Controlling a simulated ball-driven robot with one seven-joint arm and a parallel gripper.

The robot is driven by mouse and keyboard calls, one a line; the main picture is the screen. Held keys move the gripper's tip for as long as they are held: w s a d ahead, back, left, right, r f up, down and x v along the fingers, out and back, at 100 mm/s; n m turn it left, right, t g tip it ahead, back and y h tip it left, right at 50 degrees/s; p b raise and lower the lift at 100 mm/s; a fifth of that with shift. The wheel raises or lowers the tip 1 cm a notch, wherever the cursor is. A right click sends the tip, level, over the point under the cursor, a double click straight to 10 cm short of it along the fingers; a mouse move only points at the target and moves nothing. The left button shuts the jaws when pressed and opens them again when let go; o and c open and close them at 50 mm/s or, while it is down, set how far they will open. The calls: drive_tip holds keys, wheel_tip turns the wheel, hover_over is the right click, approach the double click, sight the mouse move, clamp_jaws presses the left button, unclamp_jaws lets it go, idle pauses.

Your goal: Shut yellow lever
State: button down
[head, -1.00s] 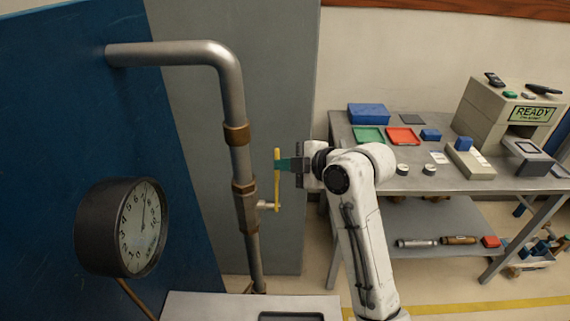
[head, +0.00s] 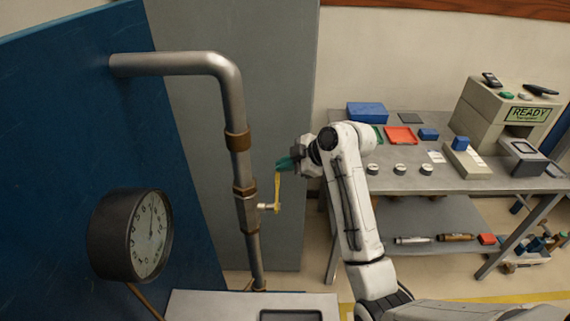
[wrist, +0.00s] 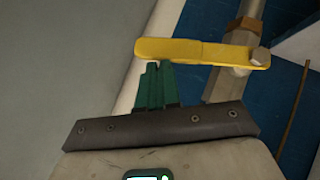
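The yellow lever (head: 277,192) is on the valve of a vertical metal pipe, attached at its lower end by a bolt. In the head view it looks short and stands up from the valve, close to upright. In the wrist view the lever (wrist: 195,50) lies across the picture, its bolted end at the right. My gripper (head: 282,164) is at the lever's free upper end. Its teal fingers (wrist: 157,66) are together with nothing between them, their tips by the lever's edge near the free end. I cannot tell whether they touch it.
A round black gauge (head: 128,235) stands at the left before a blue panel (head: 60,130). The pipe (head: 240,150) bends left into that panel. A workbench (head: 455,182) with trays, blocks and a beige machine (head: 495,118) stands at the right.

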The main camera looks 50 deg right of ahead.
drive_tip(key=shift+w+d+f+b, duration=0.25)
drive_tip(key=shift+f+b, duration=0.1)
drive_tip(key=shift+f, duration=0.3)
drive_tip(key=shift+w+d+f+b, duration=0.2)
drive_tip(key=shift+d+f+b, duration=0.1)
drive_tip(key=shift+f, duration=0.3)
drive_tip(key=shift+a+f, duration=0.1)
drive_tip(key=shift+f, duration=0.05)
